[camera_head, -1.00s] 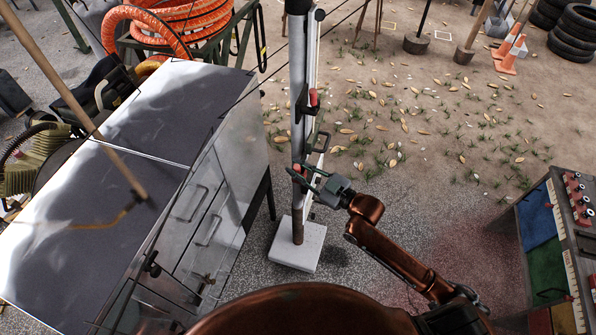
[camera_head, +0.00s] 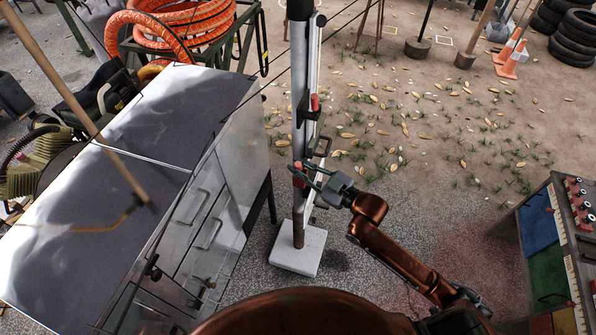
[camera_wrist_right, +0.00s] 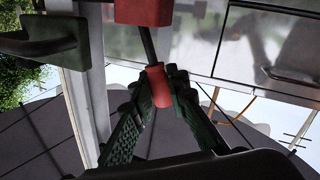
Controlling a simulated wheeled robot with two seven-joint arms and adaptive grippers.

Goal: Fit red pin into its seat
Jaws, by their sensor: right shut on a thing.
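The red pin has a red grip that shows between my right gripper's fingers in the wrist view (camera_wrist_right: 158,87). A thin dark shaft runs from the grip up to a red block (camera_wrist_right: 143,10); whether it enters the block or only passes in front of it, I cannot tell. In the head view, my right gripper (camera_head: 305,177) is beside the upright post (camera_head: 299,120), shut on the pin, with the red grip (camera_head: 298,166) showing at its fingertips. A small red part (camera_head: 315,103) sits higher on the post. My left gripper is not in view.
The post stands on a pale square base (camera_head: 297,258). A dark handle (camera_head: 321,146) juts from its right side. A metal cabinet (camera_head: 222,190) fills the left side, close to the post. A coloured panel cart (camera_head: 545,240) stands at the right. The ground between is open.

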